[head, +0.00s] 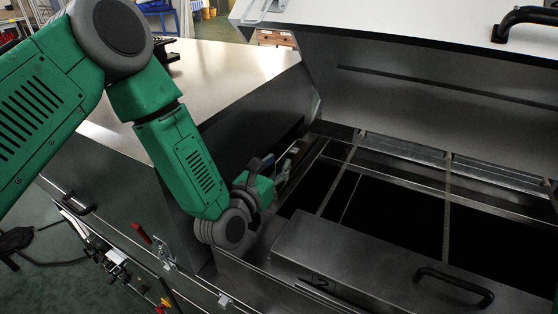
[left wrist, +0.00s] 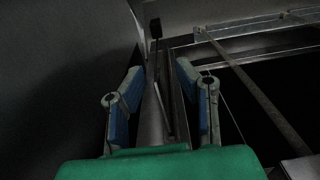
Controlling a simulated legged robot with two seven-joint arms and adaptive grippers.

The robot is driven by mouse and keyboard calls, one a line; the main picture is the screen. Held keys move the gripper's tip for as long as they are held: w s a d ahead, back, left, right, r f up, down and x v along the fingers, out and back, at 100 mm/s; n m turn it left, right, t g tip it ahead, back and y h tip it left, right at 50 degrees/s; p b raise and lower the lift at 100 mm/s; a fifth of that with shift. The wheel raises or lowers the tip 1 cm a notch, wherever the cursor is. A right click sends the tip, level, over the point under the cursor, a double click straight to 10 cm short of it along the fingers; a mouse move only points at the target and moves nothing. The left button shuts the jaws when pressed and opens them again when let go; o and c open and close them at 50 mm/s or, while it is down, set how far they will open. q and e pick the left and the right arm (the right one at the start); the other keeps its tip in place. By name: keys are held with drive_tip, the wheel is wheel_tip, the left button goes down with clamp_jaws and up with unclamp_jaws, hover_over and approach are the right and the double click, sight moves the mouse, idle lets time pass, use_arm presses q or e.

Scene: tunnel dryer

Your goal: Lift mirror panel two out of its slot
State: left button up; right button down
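My left gripper (head: 268,172) reaches into the left end of the open dryer bay. In the left wrist view its two blue-padded fingers (left wrist: 158,88) are apart. Between and beyond them runs a narrow metal strip or panel edge (left wrist: 156,115), with a small black knob (left wrist: 155,28) on a stem farther off. I see no contact between fingers and strip. A grey metal panel (head: 350,250) with a black handle (head: 455,285) and a dark mark like a 2 lies at the front of the bay. I cannot tell which piece is mirror panel two. My right gripper is not in view.
A raised lid (head: 430,80) with a black handle (head: 525,18) stands over the bay. Thin metal rails (head: 340,180) cross the dark opening. A closed flat metal cover (head: 215,75) lies left of the bay. A red lever (head: 142,233) sticks out from the front side.

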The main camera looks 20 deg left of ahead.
use_arm(q)
drive_tip(key=shift+w+a+f, duration=0.1)
drive_tip(key=shift+w+a, duration=0.25)
drive_tip(key=shift+a, duration=0.1)
drive_tip(key=shift+d, duration=0.15)
clamp_jaws()
drive_tip(key=shift+d, duration=0.3)
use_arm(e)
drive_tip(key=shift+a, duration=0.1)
use_arm(q)
drive_tip(key=shift+a+r, duration=0.3)
drive_tip(key=shift+a, duration=0.05)
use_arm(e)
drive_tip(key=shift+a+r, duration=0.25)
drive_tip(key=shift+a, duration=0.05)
use_arm(q)
drive_tip(key=shift+d+r, duration=0.25)
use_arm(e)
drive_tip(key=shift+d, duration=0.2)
use_arm(q)
drive_tip(key=shift+a+r+p, duration=0.1)
drive_tip(key=shift+r+p, duration=0.05)
drive_tip(key=shift+p, duration=0.15)
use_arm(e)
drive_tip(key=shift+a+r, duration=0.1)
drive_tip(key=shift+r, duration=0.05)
use_arm(q)
drive_tip(key=shift+r, duration=0.15)
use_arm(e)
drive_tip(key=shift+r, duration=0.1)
